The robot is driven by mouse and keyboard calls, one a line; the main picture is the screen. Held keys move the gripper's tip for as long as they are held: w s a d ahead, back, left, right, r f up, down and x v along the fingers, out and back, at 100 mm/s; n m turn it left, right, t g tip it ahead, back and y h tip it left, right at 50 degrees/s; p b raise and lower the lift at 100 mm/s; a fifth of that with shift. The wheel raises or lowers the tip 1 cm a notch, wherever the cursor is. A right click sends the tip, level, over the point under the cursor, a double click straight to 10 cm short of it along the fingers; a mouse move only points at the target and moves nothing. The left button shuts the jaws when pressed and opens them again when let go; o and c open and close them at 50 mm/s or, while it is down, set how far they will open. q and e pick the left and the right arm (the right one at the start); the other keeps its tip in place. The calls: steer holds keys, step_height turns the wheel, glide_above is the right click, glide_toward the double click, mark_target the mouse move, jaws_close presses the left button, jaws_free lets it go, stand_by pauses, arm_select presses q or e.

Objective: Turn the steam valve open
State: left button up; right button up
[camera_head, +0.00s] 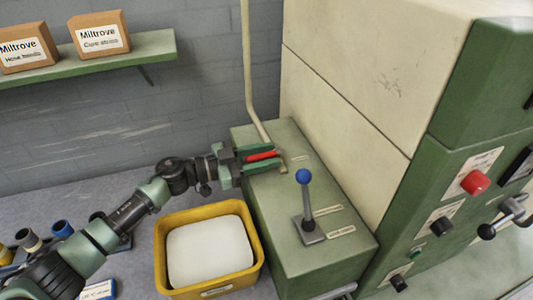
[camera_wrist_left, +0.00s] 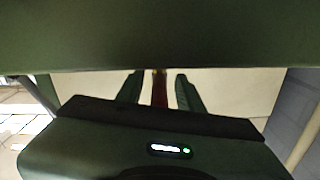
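The steam valve's red handle (camera_head: 262,156) is near the foot of a thin cream pipe (camera_head: 249,75), above the far end of the green machine box. My left gripper (camera_head: 258,159) reaches in from the left with its two green fingers around the handle. In the left wrist view the red handle (camera_wrist_left: 160,92) shows between the fingers, with a gap on each side. The left gripper is open and not closed on the handle. Part of the valve is hidden by the fingers. My right gripper is in neither view.
A lever with a blue knob (camera_head: 303,176) stands on the green box (camera_head: 272,222). A yellow bin (camera_head: 254,268) with white contents sits below my left arm. The tall cream and green machine (camera_head: 350,85) rises at right, with a red button (camera_head: 475,183). A shelf (camera_head: 155,45) holds two cartons.

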arm_select(q)
jaws_close()
stand_by(1.4)
